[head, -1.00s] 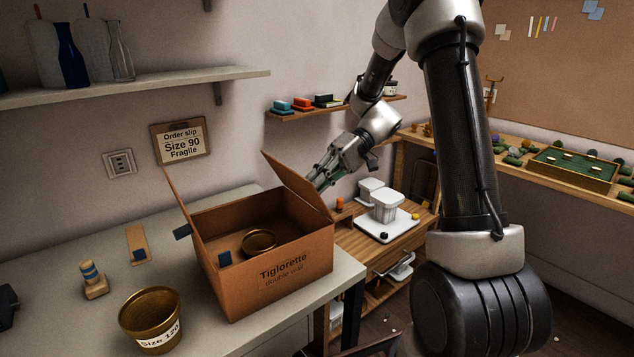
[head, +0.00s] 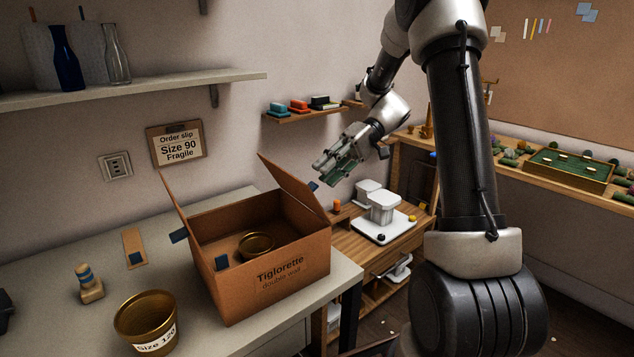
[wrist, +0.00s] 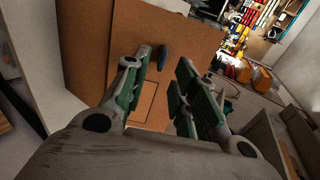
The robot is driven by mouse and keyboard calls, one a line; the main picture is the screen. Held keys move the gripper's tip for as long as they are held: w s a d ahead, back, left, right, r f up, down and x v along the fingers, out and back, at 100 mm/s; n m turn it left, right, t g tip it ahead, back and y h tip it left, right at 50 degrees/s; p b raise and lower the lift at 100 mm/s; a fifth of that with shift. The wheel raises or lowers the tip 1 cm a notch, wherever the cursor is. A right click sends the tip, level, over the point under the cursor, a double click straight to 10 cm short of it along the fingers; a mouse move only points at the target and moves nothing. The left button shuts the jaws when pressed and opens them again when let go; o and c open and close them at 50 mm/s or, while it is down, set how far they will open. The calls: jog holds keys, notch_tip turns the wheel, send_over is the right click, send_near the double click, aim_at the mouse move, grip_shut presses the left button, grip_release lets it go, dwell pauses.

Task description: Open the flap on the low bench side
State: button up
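The open cardboard box (head: 265,282) stands on the grey table. The opposite flap (head: 174,208) also stands up, with a blue tab. In the wrist view, brown cardboard (wrist: 100,45) and a blue tab (wrist: 163,55) show beyond the spread fingers (wrist: 164,62); contact cannot be told there.
A brass pot (head: 146,318) stands in front of the box, and a brass ring or bowl (head: 257,243) lies inside. The low wooden bench (head: 352,238) on the right holds a white scale-like device (head: 382,212). A small wall shelf (head: 300,119) is behind my gripper.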

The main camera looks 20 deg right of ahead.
jog(key=v, duration=0.6)
jog(key=shift+d+r, duration=0.2)
jog(key=shift+d, duration=0.1)
jog(key=shift+w, duration=0.1)
